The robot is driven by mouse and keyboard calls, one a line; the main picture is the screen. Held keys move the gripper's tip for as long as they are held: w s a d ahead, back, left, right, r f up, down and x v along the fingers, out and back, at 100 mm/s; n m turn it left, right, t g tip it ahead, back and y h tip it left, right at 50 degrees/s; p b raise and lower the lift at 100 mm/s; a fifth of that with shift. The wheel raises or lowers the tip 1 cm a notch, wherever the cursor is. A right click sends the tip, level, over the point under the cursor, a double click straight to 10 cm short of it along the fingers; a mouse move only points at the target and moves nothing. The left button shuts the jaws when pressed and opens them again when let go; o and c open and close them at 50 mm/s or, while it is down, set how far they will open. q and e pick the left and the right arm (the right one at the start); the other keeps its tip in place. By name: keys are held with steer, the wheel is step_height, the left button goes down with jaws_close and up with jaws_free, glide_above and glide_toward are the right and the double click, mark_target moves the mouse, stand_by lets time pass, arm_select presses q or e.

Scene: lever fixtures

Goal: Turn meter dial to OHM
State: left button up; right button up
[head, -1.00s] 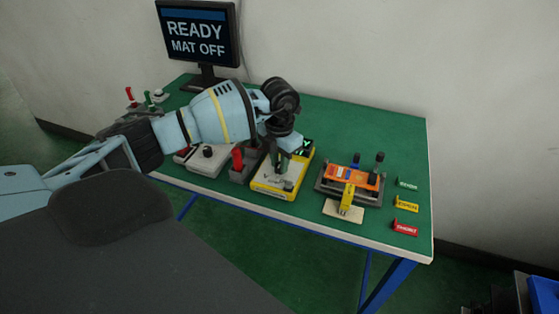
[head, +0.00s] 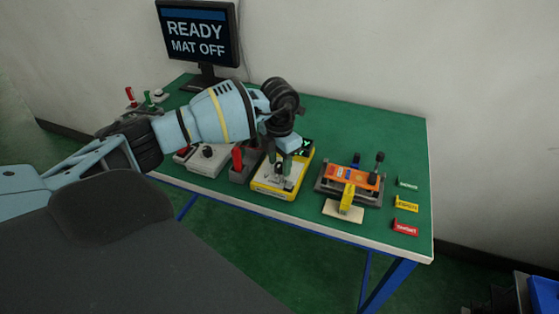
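The meter (head: 262,188) is a yellow-edged box with a pale face, lying on the green table top near its front edge. My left gripper (head: 281,178) points down over the meter's face from above. Its fingers are at or just above the middle of the face, where they hide the dial. I cannot tell whether they touch or grip the dial, and the dial's marks are too small to read. My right gripper is not in view.
A grey box with a red lever (head: 238,159) stands close left of the meter, with a grey box with a black knob (head: 207,152) beyond. An orange fixture (head: 340,172) stands to the right. Small coloured tags (head: 405,203) lie at the right edge. A monitor (head: 199,38) reads READY MAT OFF.

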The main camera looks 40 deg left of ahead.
mark_target(279, 165)
arm_select(q)
steer(key=shift+r, duration=0.15)
step_height(279, 165, up, 8)
steer(key=shift+f, duration=0.2)
stand_by(0.4)
